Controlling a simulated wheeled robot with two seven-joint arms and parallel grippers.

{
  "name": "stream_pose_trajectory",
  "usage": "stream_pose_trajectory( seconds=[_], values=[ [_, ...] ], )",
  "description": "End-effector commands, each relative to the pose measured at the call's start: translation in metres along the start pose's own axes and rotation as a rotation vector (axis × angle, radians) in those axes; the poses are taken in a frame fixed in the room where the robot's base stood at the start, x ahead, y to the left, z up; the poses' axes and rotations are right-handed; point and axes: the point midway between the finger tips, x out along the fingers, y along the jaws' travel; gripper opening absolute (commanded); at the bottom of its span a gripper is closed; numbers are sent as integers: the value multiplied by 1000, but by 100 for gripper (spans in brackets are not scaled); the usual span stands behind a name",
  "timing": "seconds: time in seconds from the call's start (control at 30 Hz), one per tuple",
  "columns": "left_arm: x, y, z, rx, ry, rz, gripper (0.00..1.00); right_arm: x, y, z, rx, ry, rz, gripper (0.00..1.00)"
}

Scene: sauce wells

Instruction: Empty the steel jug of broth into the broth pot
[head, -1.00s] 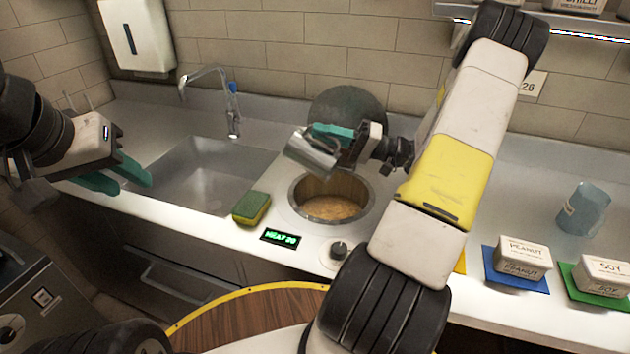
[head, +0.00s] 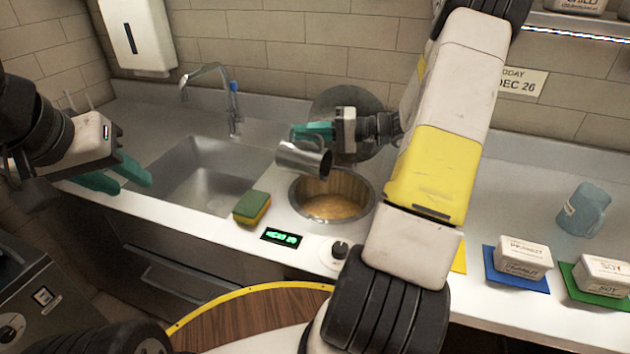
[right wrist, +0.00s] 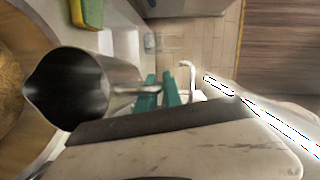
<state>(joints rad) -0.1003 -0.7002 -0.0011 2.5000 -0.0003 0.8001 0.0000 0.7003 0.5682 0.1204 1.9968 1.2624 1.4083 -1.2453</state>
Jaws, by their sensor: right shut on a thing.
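The steel jug (head: 302,159) is held by my right gripper (head: 314,132) above the left back rim of the broth pot (head: 294,196). The jug is tilted, its mouth toward the right. In the right wrist view my right gripper (right wrist: 160,90) has its green fingers shut at the handle of the jug (right wrist: 110,75). The jug's inside looks dark, and I cannot tell if broth is left in it. No stream shows. Brown broth (head: 332,207) lies in the pot. My left gripper (head: 122,178) is open and empty at the left, near the sink.
The sink (head: 205,180) with its tap is left of the pot. A sponge (head: 252,207), a display (head: 281,237) and a knob (head: 340,249) are near the pot. A round dark lid (head: 335,98) stands behind. Peanut (head: 523,258) and soy (head: 603,272) tubs and a blue jug (head: 584,210) are at right.

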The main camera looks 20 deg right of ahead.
Motion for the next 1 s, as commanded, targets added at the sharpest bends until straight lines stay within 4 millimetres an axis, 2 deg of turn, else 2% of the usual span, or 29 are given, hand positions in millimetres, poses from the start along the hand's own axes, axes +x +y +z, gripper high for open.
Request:
stream_pose_trajectory(
  seconds=[0.17, 0.37, 0.6, 0.77, 1.0],
  values=[
    [0, 0, 0, 1, 0, 0, 36, 2, 2, -1, 12, -5, 26, 0],
    [0, 0, 0, 1, 0, 0, 36, 21, 10, -7, 58, -35, 143, 0],
    [0, 0, 0, 1, 0, 0, 36, 51, 7, -21, 117, -67, 283, 0],
    [0, 0, 0, 1, 0, 0, 36, 64, 7, -26, 170, -96, 410, 0],
    [0, 0, 0, 1, 0, 0, 36, 76, -3, -34, 238, -133, 562, 0]
  ],
)
